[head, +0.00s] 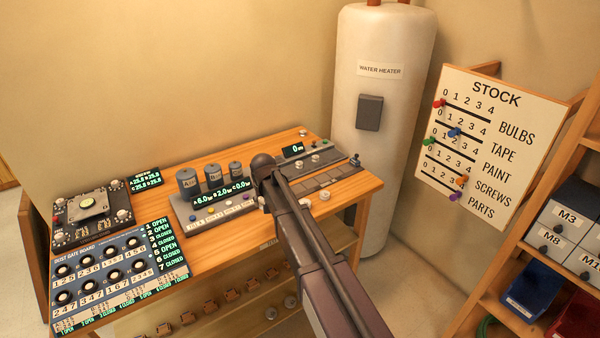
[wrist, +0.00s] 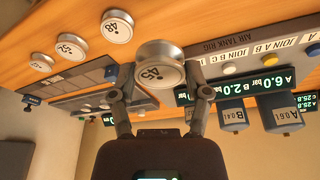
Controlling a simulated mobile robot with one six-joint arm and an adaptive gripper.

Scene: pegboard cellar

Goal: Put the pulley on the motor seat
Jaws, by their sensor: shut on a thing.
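My gripper (wrist: 160,92) is shut on a round silver pulley (wrist: 158,72) marked 45, with one finger on each side of its rim. It is over the front part of the wooden bench; I cannot tell if the pulley touches the bench. In the head view my arm hides the gripper. Several similar numbered discs sit along the bench, among them one marked 48 (wrist: 117,26) and one marked 52 (wrist: 71,46). A grey panel unit (head: 334,168) lies at the bench's right end, with small knobs and a dark post (head: 356,160). I cannot tell which part is the motor seat.
The air tank rig (head: 218,210) with upright cylinders stands beside my gripper. The dust gate board (head: 115,275) and a dark square device (head: 92,215) fill the left end. A water heater (head: 385,60) stands behind the right end. Bare wood shows behind the rig.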

